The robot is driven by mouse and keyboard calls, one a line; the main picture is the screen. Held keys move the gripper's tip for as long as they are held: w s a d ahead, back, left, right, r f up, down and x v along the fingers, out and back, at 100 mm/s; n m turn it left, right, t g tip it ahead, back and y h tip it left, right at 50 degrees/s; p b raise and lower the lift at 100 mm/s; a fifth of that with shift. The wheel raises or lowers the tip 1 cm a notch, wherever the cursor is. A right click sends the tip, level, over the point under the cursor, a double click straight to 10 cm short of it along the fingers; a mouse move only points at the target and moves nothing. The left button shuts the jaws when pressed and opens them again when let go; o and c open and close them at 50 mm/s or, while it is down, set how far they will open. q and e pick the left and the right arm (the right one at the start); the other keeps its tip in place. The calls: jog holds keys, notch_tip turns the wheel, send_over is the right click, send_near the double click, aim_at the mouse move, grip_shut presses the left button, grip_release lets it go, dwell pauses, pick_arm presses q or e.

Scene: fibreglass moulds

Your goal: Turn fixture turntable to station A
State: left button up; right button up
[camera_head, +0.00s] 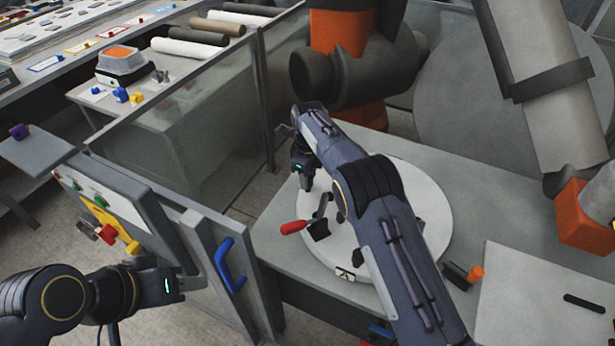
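The fixture turntable (428,205) is a round white disc on a grey table. A small plate marked "A" (345,274) sits at its front edge. A red-handled lever (294,227) with dark clamp parts sticks out at the turntable's left side. My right arm crosses over the disc and hides much of its middle. My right gripper (306,183) points down by the disc's back-left edge, behind the red handle; its finger gap is too small to judge. My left gripper (188,284) is at lower left, near the control panel and gate, away from the turntable; its fingers are not clear.
A control panel (118,205) with yellow and red parts stands at left. A gate with a blue handle (230,265) and glass panels borders the table. A grey and orange robot arm (540,80) hangs at upper right. A dark block with an orange knob (476,273) sits right of the disc.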

jog(key=shift+o, duration=0.9)
jog(key=shift+r+b, duration=0.5)
jog(key=shift+r, duration=3.35)
